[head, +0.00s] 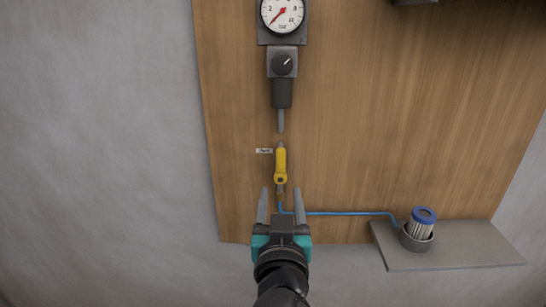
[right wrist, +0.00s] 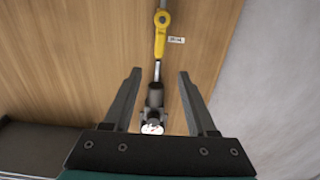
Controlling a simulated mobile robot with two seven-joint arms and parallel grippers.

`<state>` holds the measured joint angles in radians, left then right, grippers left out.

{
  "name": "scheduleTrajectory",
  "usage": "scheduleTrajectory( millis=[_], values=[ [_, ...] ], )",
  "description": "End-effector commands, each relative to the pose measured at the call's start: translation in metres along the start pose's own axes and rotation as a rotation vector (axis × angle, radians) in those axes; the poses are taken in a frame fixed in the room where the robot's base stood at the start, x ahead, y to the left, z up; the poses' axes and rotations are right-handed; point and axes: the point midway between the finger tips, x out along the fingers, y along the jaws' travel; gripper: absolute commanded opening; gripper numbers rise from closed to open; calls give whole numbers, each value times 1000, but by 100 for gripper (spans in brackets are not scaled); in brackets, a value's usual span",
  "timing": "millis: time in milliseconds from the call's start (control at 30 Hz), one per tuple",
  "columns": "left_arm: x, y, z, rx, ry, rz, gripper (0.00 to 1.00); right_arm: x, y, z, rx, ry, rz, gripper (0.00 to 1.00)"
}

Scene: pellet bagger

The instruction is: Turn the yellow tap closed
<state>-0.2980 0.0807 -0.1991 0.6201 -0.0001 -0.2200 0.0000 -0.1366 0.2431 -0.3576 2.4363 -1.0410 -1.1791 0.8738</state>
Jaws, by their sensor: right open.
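The yellow tap (head: 281,162) is on the wooden board. Its long handle stands upright, in line with the thin pipe, with its round pivot end at the bottom. It also shows at the top of the right wrist view (right wrist: 160,41), upside down. My right gripper (head: 280,190) is open and empty, its fingers pointing toward the board just below the tap in the head view. In the right wrist view the open fingers (right wrist: 160,72) have the pipe and the regulator showing between them. I cannot tell how far the fingertips are from the board. My left gripper is not in view.
Above the tap are a regulator with a black knob (head: 283,64) and a round gauge (head: 283,14). A small label (head: 264,151) sits beside the tap.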

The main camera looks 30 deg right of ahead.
Motion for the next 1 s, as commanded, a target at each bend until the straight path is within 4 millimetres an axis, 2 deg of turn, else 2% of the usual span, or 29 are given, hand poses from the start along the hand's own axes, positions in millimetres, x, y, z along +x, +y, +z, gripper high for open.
scheduleTrajectory(
  millis=[300, 600, 800, 1000],
  values=[
    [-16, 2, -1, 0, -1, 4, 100, 62, 1, -3, -6, 3, 2, 57],
    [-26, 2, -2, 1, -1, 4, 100, 114, 1, -2, -6, 0, 2, 57],
    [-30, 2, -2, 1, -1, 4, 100, 133, 0, 0, -4, 0, 0, 57],
    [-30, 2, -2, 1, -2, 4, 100, 140, 0, 1, -2, -2, 0, 57]
  ],
)
